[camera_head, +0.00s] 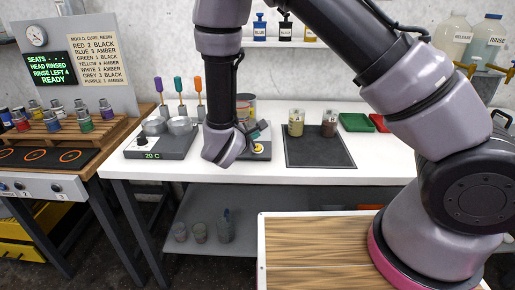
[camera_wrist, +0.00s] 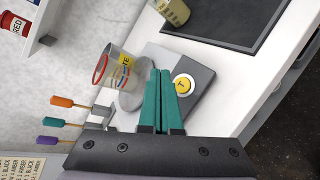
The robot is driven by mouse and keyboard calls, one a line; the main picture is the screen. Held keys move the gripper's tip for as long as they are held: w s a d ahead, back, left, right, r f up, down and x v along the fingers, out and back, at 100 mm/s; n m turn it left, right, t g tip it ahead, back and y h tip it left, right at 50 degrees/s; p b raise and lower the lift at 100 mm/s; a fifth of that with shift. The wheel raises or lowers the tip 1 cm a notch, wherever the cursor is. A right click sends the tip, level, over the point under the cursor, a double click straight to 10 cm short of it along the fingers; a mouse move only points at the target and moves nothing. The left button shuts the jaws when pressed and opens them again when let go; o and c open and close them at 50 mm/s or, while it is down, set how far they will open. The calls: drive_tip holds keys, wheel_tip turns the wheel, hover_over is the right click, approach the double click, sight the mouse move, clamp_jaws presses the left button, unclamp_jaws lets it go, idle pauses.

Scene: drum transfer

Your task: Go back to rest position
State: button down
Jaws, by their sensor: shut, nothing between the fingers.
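My gripper (camera_wrist: 160,100) shows in the wrist view with its two teal fingers together and nothing between them. In the head view, my gripper (camera_head: 258,130) is partly hidden behind my wrist, above the scale on the white table (camera_head: 330,174). In the wrist view, the fingers point over the grey scale (camera_wrist: 198,75) with its round button (camera_wrist: 183,86). A clear cup (camera_wrist: 118,68) with coloured bands stands beside the fingers on the scale side. My arm is bent and reaches forward over the table.
A heater with coloured-handled tools (camera_head: 158,146) stands left of the scale. A dark mat (camera_head: 318,152) with two jars lies to the right, then green (camera_head: 357,122) and red trays. A bench with small drums (camera_head: 84,122) is at the far left. Bottles stand on the wall shelf.

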drive_tip(key=shift+r, duration=0.15)
drive_tip(key=s+d+r+m+g+h, duration=0.1)
drive_tip(key=s+d+r+m+g, duration=0.3)
drive_tip(key=d+r+m, duration=0.55)
drive_tip(key=s+d+r+m+g+h, duration=0.1)
drive_tip(key=d+r+m+g, duration=0.5)
drive_tip(key=d, duration=0.7)
drive_tip(key=s+d+r+m+t+y, duration=0.3)
drive_tip(key=s+r+m+y, duration=0.5)
drive_tip(key=s+r, duration=0.5)
wheel_tip(320, 180, up, 4)
drive_tip(key=shift+f+m+t+y, duration=0.25)
drive_tip(key=shift+m+t+y, duration=0.15)
drive_tip(key=shift+m+t, duration=0.3)
